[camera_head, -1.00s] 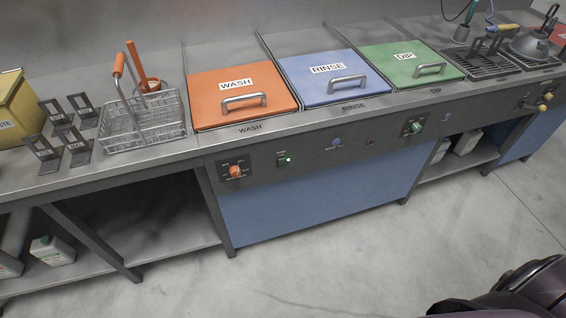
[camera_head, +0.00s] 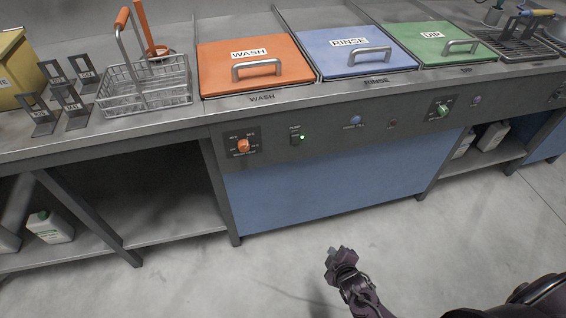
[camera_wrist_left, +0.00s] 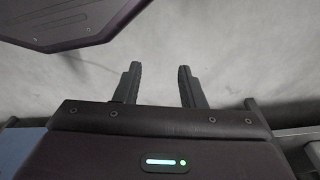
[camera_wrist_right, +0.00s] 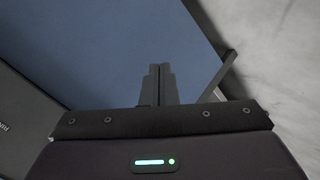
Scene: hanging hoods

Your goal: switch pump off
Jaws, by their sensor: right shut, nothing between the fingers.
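The pump switch (camera_head: 296,139) is a small dark rocker on the grey front panel below the wash lid. A green light (camera_head: 303,137) glows beside it. My right gripper (camera_head: 332,254) is in front of the blue lower panel, over the floor, below and apart from the switch. In the right wrist view its fingers (camera_wrist_right: 160,72) are shut together with nothing between them, against the blue panel. My left gripper (camera_wrist_left: 159,84) is open and empty over bare floor; it does not show in the head view. The switch does not show in either wrist view.
An orange-red knob (camera_head: 243,146) is left of the switch; a blue button (camera_head: 355,119) and a green knob (camera_head: 442,110) are to its right. The wash lid (camera_head: 220,68) is shut above. A wire basket (camera_head: 145,95) stands on the counter. Floor in front is clear.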

